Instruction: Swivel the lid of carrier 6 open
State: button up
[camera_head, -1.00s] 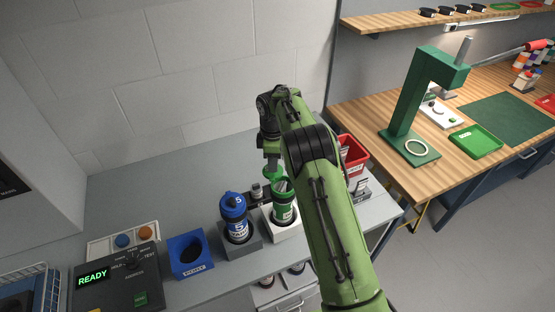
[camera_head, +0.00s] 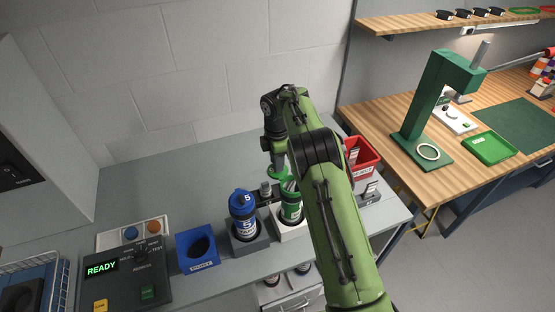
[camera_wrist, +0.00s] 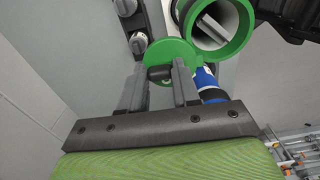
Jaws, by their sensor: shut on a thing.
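The green carrier (camera_head: 291,208) stands upright in a white holder beside the blue carrier marked 5; its own number is not readable. Its mouth is uncovered, with a pale item inside, and the open tube (camera_wrist: 215,25) shows in the wrist view. Its round green lid (camera_head: 279,172) is swung out to the side of the mouth; it also shows in the wrist view (camera_wrist: 172,50). My gripper (camera_wrist: 160,76) is shut on a small dark knob on the lid. In the head view my gripper (camera_head: 278,160) is partly hidden by my arm.
The blue carrier (camera_head: 242,205) stands in a dark holder just left. A blue port box (camera_head: 198,250) and a control panel reading READY (camera_head: 125,272) are further left. A red bin (camera_head: 362,158) is right behind my arm. The grey bench (camera_head: 150,195) is clear at back left.

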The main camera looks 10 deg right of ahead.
jog(key=o, duration=1.1)
jog(key=shift+c, duration=0.2)
notch_tip(320, 180, up, 12)
jog(key=p, duration=0.1)
jog(key=s+r+m+t+b, duration=0.1)
jog(key=s+r+m+b, duration=0.1)
jog(key=s+r+m, duration=0.45)
jog(key=s+r+m+t+b, duration=0.2)
jog(key=s+r+m+b, duration=0.15)
jog(key=s, duration=0.55)
jog(key=s+d+f+m+t+b, duration=0.1)
jog(key=s+f+m, duration=0.4)
jog(key=s, duration=0.6)
jog(key=s+d+f+m+t+b, duration=0.1)
jog(key=s+d+f+m+b, duration=0.1)
jog(key=s, duration=0.9)
notch_tip(320, 180, down, 3)
jog(key=d+m, duration=0.1)
jog(key=m, duration=0.1)
jog(key=shift+s+d+m+t, duration=0.15)
jog(key=shift+d+m+t, duration=0.15)
jog(key=shift+d+m, duration=0.1)
